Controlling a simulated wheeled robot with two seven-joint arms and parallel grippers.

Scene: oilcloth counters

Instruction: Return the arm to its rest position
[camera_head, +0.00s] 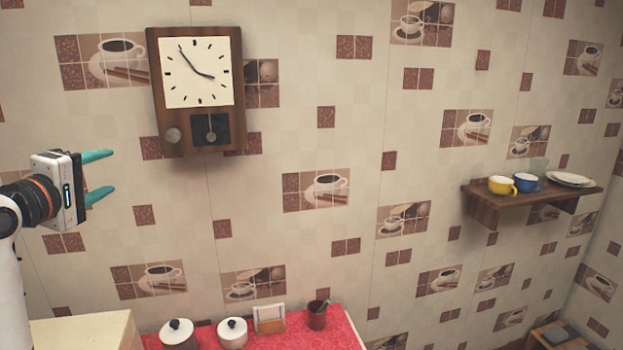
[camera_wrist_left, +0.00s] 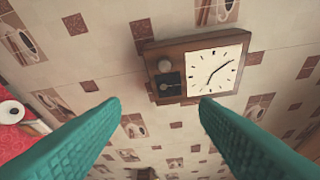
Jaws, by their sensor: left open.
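My left gripper (camera_head: 100,175) is at the left of the head view, raised in front of the tiled wall, with its two teal fingers apart and nothing between them. It points to the right, below and left of the wall clock (camera_head: 197,90). In the left wrist view the open fingers (camera_wrist_left: 160,110) frame an empty gap, with the wooden clock (camera_wrist_left: 200,65) beyond them. The white and orange-ringed wrist of my left arm shows at the left edge of the head view. My right gripper is in neither view.
A wooden shelf (camera_head: 485,210) with yellow (camera_head: 502,186) and blue (camera_head: 527,183) cups is at the right.

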